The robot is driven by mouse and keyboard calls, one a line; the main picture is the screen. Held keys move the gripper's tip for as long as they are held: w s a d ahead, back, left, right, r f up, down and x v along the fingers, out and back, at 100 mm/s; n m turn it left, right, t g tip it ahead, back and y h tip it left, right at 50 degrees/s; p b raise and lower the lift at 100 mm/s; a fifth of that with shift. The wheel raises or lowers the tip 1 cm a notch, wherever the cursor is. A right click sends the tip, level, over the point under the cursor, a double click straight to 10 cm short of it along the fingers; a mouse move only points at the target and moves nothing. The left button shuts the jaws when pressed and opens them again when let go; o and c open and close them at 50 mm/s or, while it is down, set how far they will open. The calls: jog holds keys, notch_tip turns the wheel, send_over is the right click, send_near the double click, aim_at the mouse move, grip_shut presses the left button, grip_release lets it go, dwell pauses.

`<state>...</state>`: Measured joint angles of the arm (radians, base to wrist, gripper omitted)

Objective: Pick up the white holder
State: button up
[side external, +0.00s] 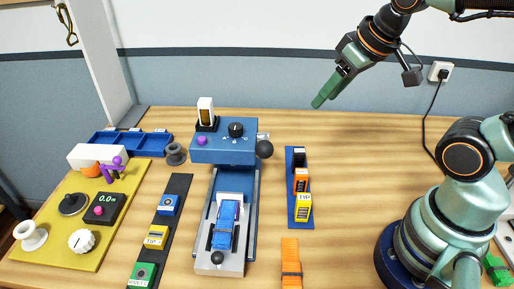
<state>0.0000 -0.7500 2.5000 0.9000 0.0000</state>
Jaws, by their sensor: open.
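The name white holder could fit more than one thing here, and I cannot tell which. A small upright white holder with an amber front (205,107) stands in a black base on top of the blue machine (222,150). A white spool-shaped piece (31,236) sits at the left end of the yellow board (75,222). A white block (97,156) lies at that board's back edge. My gripper (322,98), with green fingers, is open and empty. It hangs in the air to the right of the machine and well above the table, apart from all of these.
A blue tray (160,143) lies at the back left. A dark strip with several labelled blocks (172,205) and a blue strip with several coloured blocks (300,222) flank the machine. An orange strap (291,262) lies in front.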

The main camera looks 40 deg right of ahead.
jog(key=shift+o, duration=0.3)
jog(key=o, duration=0.3)
